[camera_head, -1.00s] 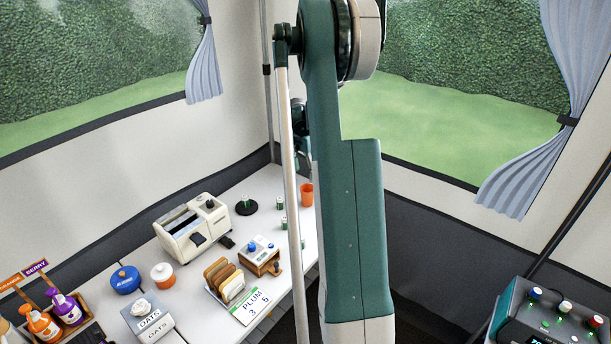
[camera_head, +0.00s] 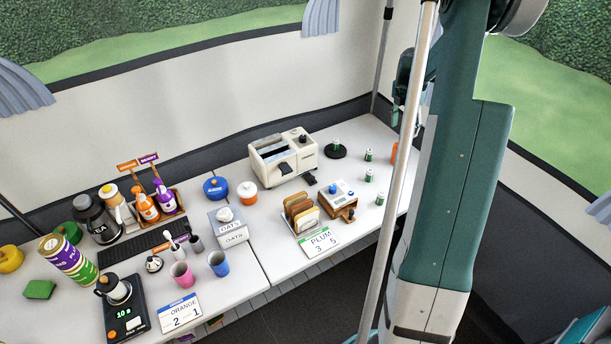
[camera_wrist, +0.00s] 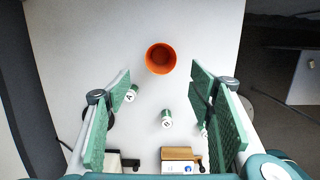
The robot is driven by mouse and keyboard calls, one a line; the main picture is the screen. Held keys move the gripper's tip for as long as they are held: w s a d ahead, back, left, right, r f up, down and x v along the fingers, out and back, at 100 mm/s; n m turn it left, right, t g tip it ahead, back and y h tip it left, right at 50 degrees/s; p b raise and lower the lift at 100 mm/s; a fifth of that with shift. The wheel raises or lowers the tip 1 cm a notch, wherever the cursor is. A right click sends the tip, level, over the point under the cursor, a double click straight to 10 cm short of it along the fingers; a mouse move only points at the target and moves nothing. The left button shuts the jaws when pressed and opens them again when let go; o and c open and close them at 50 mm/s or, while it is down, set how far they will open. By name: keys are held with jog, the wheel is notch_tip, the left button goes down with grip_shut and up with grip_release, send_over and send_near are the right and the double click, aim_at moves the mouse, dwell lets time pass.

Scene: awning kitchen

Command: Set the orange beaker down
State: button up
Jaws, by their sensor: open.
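The orange beaker (camera_head: 394,153) stands upright on the white table near its far right corner, partly hidden behind my arm in the head view. In the wrist view the beaker (camera_wrist: 161,58) is seen from above, its mouth open toward the camera. My gripper (camera_wrist: 160,77) is open, its green fingers spread wide with nothing held between them. The beaker lies beyond the fingertips, apart from both. In the head view my gripper is a dark shape above the beaker, partly covered by my arm.
Several small green-and-white vials (camera_head: 369,155) stand close to the beaker; one vial (camera_wrist: 166,119) is between the fingers' lines in the wrist view. A round black stand (camera_head: 336,151), the toaster (camera_head: 284,157) and a small wooden box (camera_head: 340,200) are nearby. The table's edge is close by.

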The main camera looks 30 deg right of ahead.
jog(key=a+r+m+t, duration=0.1)
jog(key=a+r+m, duration=0.2)
jog(key=a+r, duration=0.55)
jog(key=a+r+m+t, duration=0.15)
jog(key=a+r, duration=0.25)
jog(key=a, duration=1)
jog(key=a+r+m+t, duration=0.1)
jog(key=a+r+m, duration=0.2)
jog(key=a+r, duration=0.55)
jog(key=s+a+r+m+t, duration=0.1)
jog(key=s+a+m, duration=0.3)
jog(key=a, duration=0.6)
jog(key=s+a+m+t, duration=0.1)
jog(key=s+a, duration=0.5)
jog(key=a, duration=0.5)
jog(key=s+a+f+m+t+y, duration=0.1)
jog(key=s+a+f+m, duration=0.2)
jog(key=s+a, duration=0.8)
jog(key=shift+s+a+m+t+y, duration=0.15)
jog(key=shift+a+m+t+y, duration=0.25)
jog(key=shift+m, duration=0.75)
